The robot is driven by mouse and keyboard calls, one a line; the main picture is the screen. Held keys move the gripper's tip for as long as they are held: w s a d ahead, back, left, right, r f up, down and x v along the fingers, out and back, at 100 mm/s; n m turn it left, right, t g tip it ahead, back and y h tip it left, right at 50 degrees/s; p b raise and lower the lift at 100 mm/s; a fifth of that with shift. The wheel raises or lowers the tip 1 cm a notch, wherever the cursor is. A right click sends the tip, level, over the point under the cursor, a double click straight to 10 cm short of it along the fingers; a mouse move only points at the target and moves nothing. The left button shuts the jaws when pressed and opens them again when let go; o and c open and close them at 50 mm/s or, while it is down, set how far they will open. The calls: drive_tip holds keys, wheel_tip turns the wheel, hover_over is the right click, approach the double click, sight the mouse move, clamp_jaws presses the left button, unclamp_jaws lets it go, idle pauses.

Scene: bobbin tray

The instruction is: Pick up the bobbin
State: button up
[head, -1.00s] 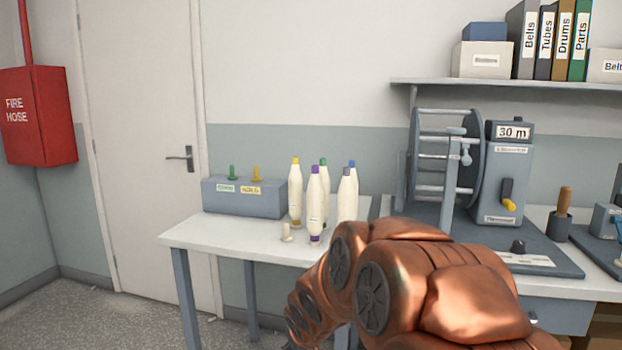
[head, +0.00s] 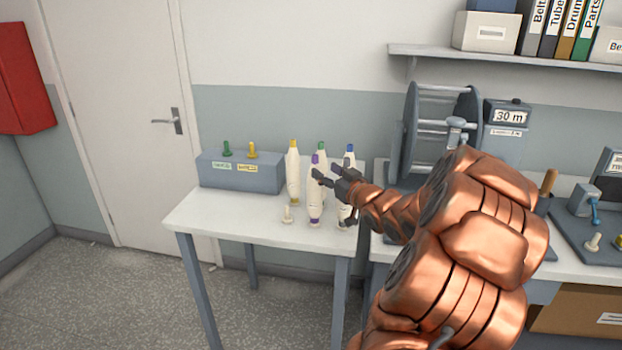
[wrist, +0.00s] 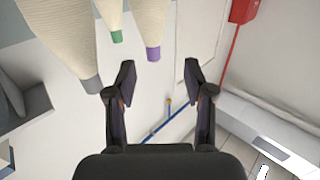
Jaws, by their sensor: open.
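Several tall cream bobbins with coloured ends stand together on the white table (head: 250,228). The purple-ended bobbin (head: 315,203) is at the front. The yellow-tipped one (head: 293,175) is left of it, and the others are partly hidden behind it and my arm. My gripper (head: 325,172) is open by the upper part of the front bobbin, to its right. In the wrist view, the purple-tipped bobbin (wrist: 151,25) shows ahead between the lines of my spread fingers (wrist: 160,72). Green-tipped (wrist: 112,12) and grey-tipped (wrist: 65,35) bobbins are left of it. Nothing is between the fingers.
A small pale peg (head: 287,214) stands at the front bobbin's left. A grey box (head: 240,177) with green and yellow pegs is behind it. A winding machine (head: 430,130) stands to the right. The table's left front is clear.

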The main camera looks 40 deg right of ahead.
sight(317, 161)
drive_tip(key=shift+w+d+r+p, duration=0.1)
drive_tip(key=shift+w+d+p, duration=0.1)
drive_tip(key=shift+w, duration=0.4)
drive_tip(key=shift+w+d+p, duration=0.1)
drive_tip(key=shift+w+d, duration=0.05)
drive_tip(key=shift+w, duration=0.4)
drive_tip(key=shift+w+d+r+p, duration=0.2)
drive_tip(key=shift+w+p, duration=0.1)
drive_tip(key=shift+w, duration=0.15)
drive_tip(key=w, duration=0.1)
drive_tip(key=w+d+p, duration=0.1)
drive_tip(key=shift+w, duration=0.4)
drive_tip(key=shift+w+d+p, duration=0.15)
drive_tip(key=shift+w+p, duration=0.25)
drive_tip(key=shift+w, duration=0.3)
drive_tip(key=shift+f, duration=0.1)
drive_tip(key=shift+c, duration=0.3)
clamp_jaws()
